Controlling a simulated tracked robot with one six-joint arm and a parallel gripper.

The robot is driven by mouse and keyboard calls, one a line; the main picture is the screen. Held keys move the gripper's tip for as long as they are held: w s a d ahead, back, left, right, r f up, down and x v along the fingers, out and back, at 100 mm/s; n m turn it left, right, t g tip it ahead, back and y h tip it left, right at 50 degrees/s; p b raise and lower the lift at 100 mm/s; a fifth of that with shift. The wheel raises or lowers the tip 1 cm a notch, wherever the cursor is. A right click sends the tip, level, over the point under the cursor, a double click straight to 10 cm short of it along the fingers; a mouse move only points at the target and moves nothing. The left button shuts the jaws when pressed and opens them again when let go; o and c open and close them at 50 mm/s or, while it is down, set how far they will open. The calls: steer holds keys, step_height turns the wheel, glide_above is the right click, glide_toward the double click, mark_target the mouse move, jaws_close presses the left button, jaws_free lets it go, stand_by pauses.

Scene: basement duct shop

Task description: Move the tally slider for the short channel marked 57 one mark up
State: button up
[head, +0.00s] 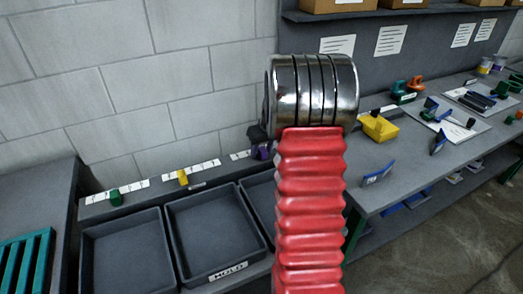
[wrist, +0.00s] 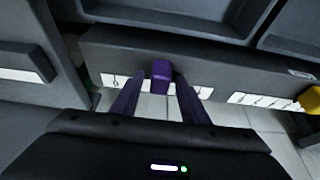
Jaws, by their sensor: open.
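A purple tally slider (wrist: 161,73) stands on a white marked strip (wrist: 113,80) in the wrist view. My gripper (wrist: 157,85) is open, with one purple finger on each side of the slider; I cannot tell whether either touches it. In the head view my gripper (head: 261,146) is partly hidden behind my arm, at the third strip (head: 240,155). A yellow slider (head: 183,177) and a green slider (head: 116,197) sit on the other two strips to the left. The yellow one also shows at the right edge of the wrist view (wrist: 310,98). I cannot read a 57 anywhere.
Dark bins stand below the strips, one labelled HOLD (head: 228,271). A block wall (head: 160,90) rises close behind. To the right, a workbench (head: 375,150) carries a yellow block (head: 379,127) and several tools. A green slatted object (head: 25,265) lies at far left.

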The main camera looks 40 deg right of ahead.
jaws_close()
stand_by(0.3)
stand_by(0.3)
